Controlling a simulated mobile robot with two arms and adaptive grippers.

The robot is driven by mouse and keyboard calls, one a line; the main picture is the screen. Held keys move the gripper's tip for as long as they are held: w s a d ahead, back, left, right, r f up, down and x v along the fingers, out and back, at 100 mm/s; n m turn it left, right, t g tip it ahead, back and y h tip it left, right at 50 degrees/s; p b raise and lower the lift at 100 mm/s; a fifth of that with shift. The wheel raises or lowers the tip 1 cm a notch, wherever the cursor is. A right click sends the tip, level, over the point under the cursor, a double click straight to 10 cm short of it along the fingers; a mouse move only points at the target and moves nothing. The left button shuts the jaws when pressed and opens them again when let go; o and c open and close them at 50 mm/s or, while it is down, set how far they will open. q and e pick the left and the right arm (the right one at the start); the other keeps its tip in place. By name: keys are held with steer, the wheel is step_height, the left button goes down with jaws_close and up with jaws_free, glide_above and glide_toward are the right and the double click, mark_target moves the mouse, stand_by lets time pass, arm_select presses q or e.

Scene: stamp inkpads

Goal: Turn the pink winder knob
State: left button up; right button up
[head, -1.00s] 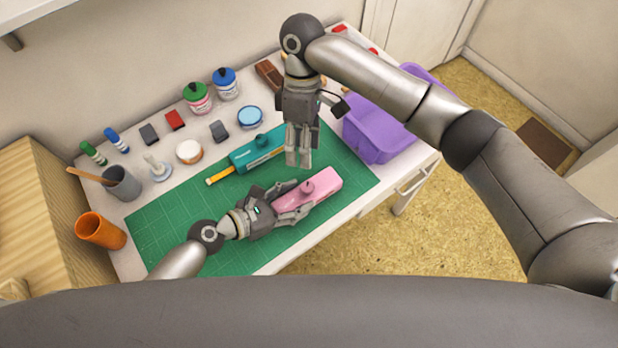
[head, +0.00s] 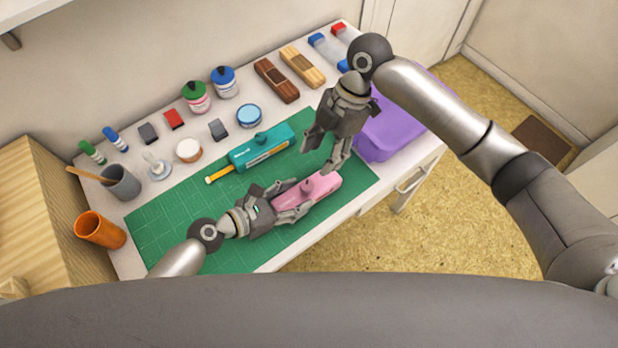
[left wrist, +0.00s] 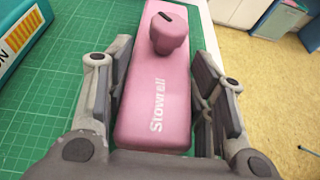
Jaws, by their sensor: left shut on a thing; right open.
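The pink winder (head: 322,187) lies flat on the green cutting mat, with its pink knob (head: 307,186) on top. In the left wrist view the winder body (left wrist: 158,95) reads "Stowrell", and the knob (left wrist: 168,32) stands near the far end with a dark slot on it. My left gripper (head: 290,200) is shut on the near end of the winder, one finger along each long side. My right gripper (head: 320,158) is open and empty, above the mat just behind the winder and apart from the knob.
Paint jars (head: 197,98), brown blocks (head: 275,80) and an orange cup (head: 100,230) line the table. The mat's front is clear.

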mark_target(307, 184)
steer(key=x, duration=0.9)
steer(key=shift+s+a+f, duration=0.1)
steer(key=shift+s+f, duration=0.05)
steer(key=shift+f, duration=0.15)
steer(key=c, duration=1)
steer(key=shift+c, duration=0.2)
